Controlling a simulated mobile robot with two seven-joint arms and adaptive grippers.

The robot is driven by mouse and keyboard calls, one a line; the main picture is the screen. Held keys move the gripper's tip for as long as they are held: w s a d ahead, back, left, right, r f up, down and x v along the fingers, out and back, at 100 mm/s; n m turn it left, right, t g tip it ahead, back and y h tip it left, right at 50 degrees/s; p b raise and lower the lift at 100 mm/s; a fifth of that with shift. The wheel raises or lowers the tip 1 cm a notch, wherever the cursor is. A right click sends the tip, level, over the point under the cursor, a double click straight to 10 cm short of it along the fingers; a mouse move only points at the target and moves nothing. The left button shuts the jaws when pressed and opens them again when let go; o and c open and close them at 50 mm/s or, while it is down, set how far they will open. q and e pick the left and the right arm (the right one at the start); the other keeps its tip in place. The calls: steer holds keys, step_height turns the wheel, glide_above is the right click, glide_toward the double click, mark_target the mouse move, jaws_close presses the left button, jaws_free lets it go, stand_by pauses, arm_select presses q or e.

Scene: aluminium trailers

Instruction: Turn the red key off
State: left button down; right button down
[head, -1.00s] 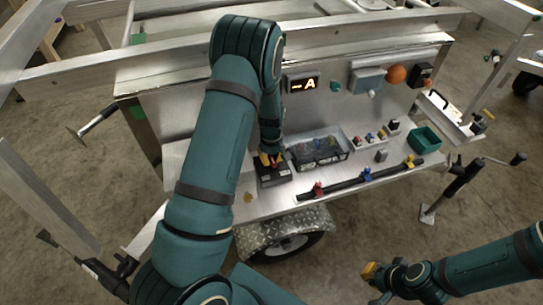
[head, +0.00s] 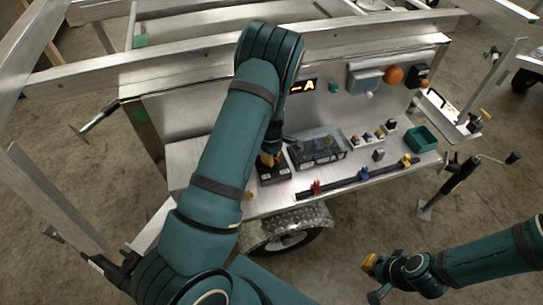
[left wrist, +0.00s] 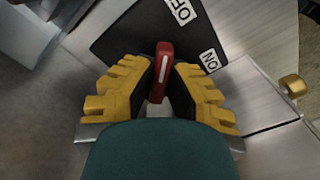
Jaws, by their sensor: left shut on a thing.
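The red key (left wrist: 160,72) shows in the left wrist view, standing out of a black switch plate (left wrist: 120,42). The plate carries a white OFF label (left wrist: 181,10) and a white ON label (left wrist: 209,60). In the head view my left gripper (head: 268,158) is over the black switch box (head: 273,175). My right gripper (head: 371,265) is far from it, at the lower right; its finger opening is unclear.
A clear-lidded case (head: 318,148) stands just right of the switch box. A black bar with coloured clips (head: 345,182) lies along the shelf's front edge. A green bin (head: 420,139) stands at the shelf's right end. A lit display (head: 303,87) is partly behind my left arm.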

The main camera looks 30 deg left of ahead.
arm_select(q)
steer(key=shift+s+f, duration=0.1)
stand_by(0.4)
steer(key=c, duration=1)
jaws_free()
steer(key=shift+r, duration=0.6)
step_height(320, 180, up, 11)
steer(key=shift+f, duration=0.1)
